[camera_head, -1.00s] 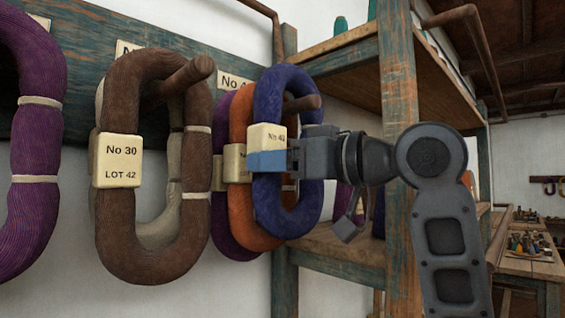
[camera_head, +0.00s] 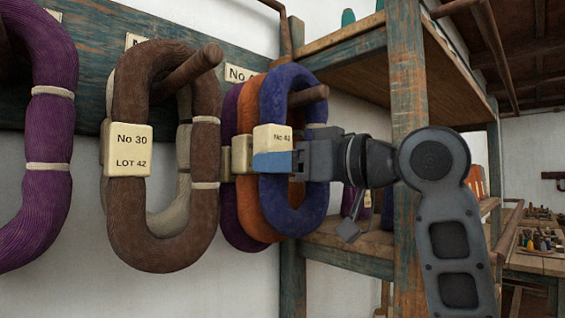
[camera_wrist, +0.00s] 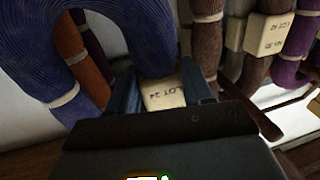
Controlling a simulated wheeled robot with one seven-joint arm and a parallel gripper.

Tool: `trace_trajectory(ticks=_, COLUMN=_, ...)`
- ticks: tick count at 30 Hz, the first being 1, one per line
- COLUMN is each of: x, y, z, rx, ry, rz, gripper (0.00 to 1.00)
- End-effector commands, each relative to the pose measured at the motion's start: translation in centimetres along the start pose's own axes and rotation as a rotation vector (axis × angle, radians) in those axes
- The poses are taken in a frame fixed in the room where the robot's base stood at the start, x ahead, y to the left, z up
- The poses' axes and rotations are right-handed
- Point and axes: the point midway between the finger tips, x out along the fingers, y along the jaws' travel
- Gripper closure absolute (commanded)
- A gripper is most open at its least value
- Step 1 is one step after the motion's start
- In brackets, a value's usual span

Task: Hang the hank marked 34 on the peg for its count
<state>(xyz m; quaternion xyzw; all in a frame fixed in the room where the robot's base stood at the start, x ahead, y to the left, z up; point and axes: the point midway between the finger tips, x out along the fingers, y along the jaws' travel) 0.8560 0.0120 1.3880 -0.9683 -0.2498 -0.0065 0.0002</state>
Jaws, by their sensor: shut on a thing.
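A blue hank (camera_head: 298,214) hangs around the right peg (camera_head: 312,94) in the head view, in front of an orange hank (camera_head: 248,207) and a purple one (camera_head: 232,222). Its cream tag (camera_head: 271,137) reads "No 4" and a second digit I cannot read surely. In the wrist view the blue hank (camera_wrist: 62,50) fills the upper left, and the tag's visible face (camera_wrist: 165,94) reads "LOT 34". My gripper (camera_head: 284,160) is shut on this tag, with a finger on each side in the wrist view. Whether the hank's weight rests on the peg is unclear.
A brown hank (camera_head: 128,215) tagged "No 30, LOT 42" hangs left on its own peg (camera_head: 190,70), with a pale hank (camera_head: 170,215) behind it. A purple hank (camera_head: 50,130) is at far left. A shelf post (camera_head: 408,90) stands close behind my wrist.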

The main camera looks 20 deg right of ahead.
Motion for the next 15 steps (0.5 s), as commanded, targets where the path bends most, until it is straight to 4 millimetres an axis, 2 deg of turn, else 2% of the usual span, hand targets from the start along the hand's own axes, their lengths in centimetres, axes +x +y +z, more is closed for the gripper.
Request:
trace_trajectory(ticks=1, x=0.39, y=-0.32, z=1.06, rx=0.009, ry=-0.025, rz=-0.011, gripper=0.85)
trace_trajectory(ticks=5, x=0.43, y=-0.37, z=1.10, rx=0.010, ry=-0.026, rz=-0.013, gripper=0.85)
trace_trajectory(ticks=6, x=0.44, y=-0.37, z=1.12, rx=0.010, ry=-0.027, rz=-0.013, gripper=0.47)
trace_trajectory(ticks=15, x=0.25, y=-0.21, z=0.66, rx=0.005, ry=-0.017, rz=-0.007, gripper=0.20)
